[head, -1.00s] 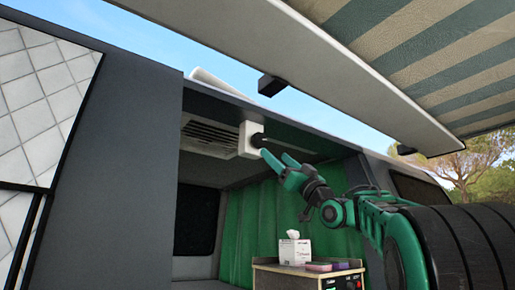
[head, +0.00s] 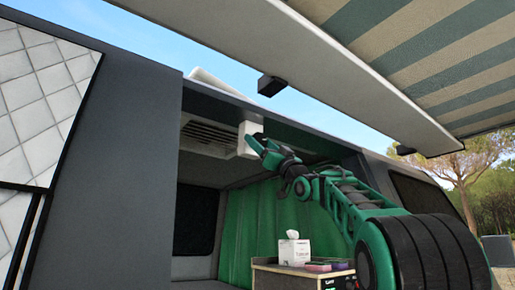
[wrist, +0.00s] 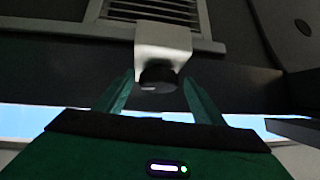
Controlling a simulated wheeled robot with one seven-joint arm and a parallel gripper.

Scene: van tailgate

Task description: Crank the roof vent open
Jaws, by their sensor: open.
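The roof vent (head: 207,134) is a slatted pale panel in the van's ceiling, also at the top of the wrist view (wrist: 150,8). A white crank housing (head: 246,140) sits at its right edge; the wrist view shows it too (wrist: 165,38). A dark round knob (wrist: 158,74) is on the housing's near face in the wrist view. My gripper (wrist: 157,82) is open, with one green finger on each side of the knob. I cannot tell whether the fingers touch it. In the head view my gripper (head: 257,143) hides the knob.
An awning (head: 420,60) with a pale rail hangs above and to the right of my arm. A dark block (head: 270,86) is on the rail. Below are a green curtain (head: 250,225) and a cabinet (head: 285,276) with a tissue box (head: 294,250).

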